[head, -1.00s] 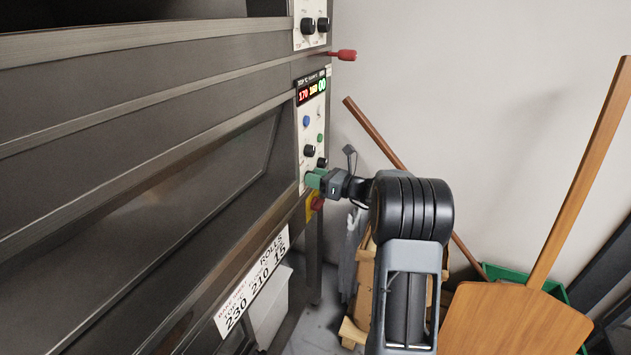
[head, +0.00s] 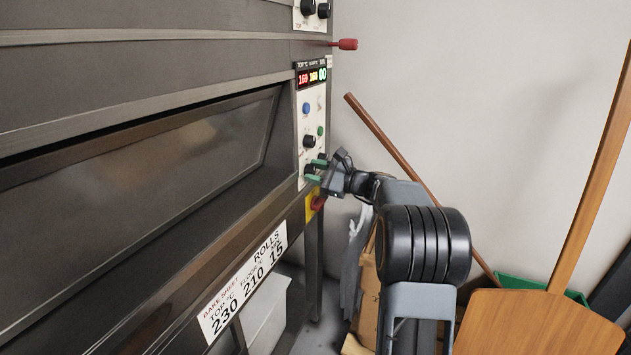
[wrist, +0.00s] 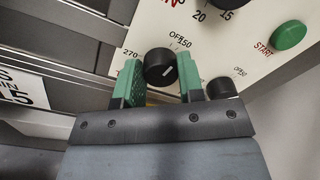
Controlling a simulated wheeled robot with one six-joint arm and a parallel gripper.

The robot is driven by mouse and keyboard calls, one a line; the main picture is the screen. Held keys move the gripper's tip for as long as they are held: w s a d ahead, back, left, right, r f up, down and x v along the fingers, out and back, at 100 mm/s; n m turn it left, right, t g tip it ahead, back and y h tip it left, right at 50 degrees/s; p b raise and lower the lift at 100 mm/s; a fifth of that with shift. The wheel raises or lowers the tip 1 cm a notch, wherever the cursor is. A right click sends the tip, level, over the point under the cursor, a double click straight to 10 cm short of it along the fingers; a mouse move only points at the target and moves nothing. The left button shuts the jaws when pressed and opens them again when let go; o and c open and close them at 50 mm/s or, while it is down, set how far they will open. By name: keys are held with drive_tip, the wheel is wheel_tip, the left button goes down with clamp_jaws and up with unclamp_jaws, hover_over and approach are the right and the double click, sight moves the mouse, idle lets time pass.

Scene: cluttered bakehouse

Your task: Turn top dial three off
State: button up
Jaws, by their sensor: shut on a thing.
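The black dial (wrist: 160,68) sits between the green finger pads of my gripper (wrist: 163,80) in the wrist view. My gripper is shut on it. The scale above it reads OFF and 150, with 270 at the left; a pale mark on the knob's face points towards the lower right. In the head view my gripper (head: 317,171) is at the lower end of the oven's control panel (head: 301,120), tilted, and its fingers partly hide the dial. The panel's display (head: 311,76) shows a red 160, a yellow figure that looks like 160 and a green 00.
Another black dial (wrist: 222,88) is close beside the right finger, and a green START button (wrist: 288,35) is farther right. A red-and-yellow switch (head: 315,203) is just below my gripper. A wooden pole (head: 390,150) and a wooden peel (head: 540,320) stand at the right.

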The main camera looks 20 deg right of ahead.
drive_tip(key=shift+n+b, duration=0.55)
drive_tip(key=shift+n, duration=0.15)
drive_tip(key=o, duration=0.9)
drive_tip(key=p+v, duration=0.2)
drive_tip(key=v, duration=1.1)
drive_tip(key=shift+s+d+f, duration=0.15)
drive_tip(key=shift+s+d, duration=0.15)
